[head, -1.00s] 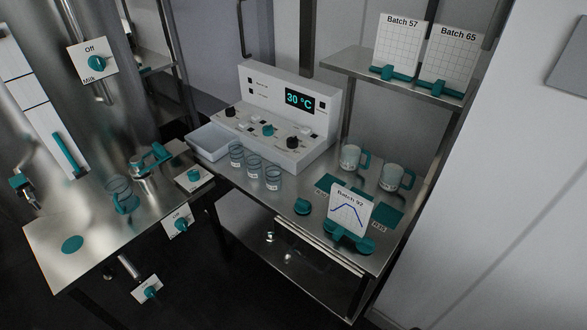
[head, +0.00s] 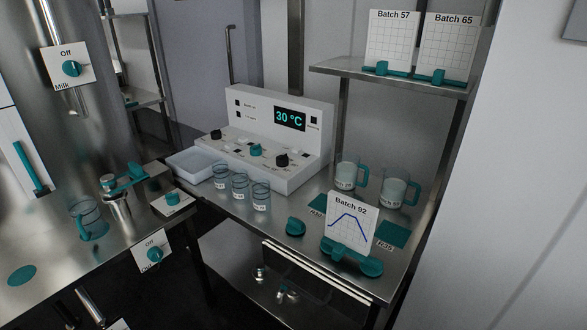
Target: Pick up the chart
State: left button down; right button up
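Three charts are in the head view. The Batch 92 chart (head: 350,222) is a white card with a blue curve, upright in a teal holder (head: 350,260) near the front right of the steel table. The Batch 57 chart (head: 391,40) and the Batch 65 chart (head: 447,46) stand in teal holders on the upper right shelf, with blank grids. Neither of my grippers is in view.
The steel table (head: 275,222) also bears a white control box (head: 275,130) reading 30 °C, several glass jars, a white tray (head: 190,165) and two mugs with teal handles (head: 396,190). A teal knob-like piece (head: 296,227) lies left of the Batch 92 chart. A second steel table (head: 60,260) is at the left.

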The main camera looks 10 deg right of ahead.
aim_at(350, 223)
jog(key=k, duration=0.5)
jog(key=z, duration=1.35)
jog(key=i, duration=0.75)
jog(key=u, duration=0.8)
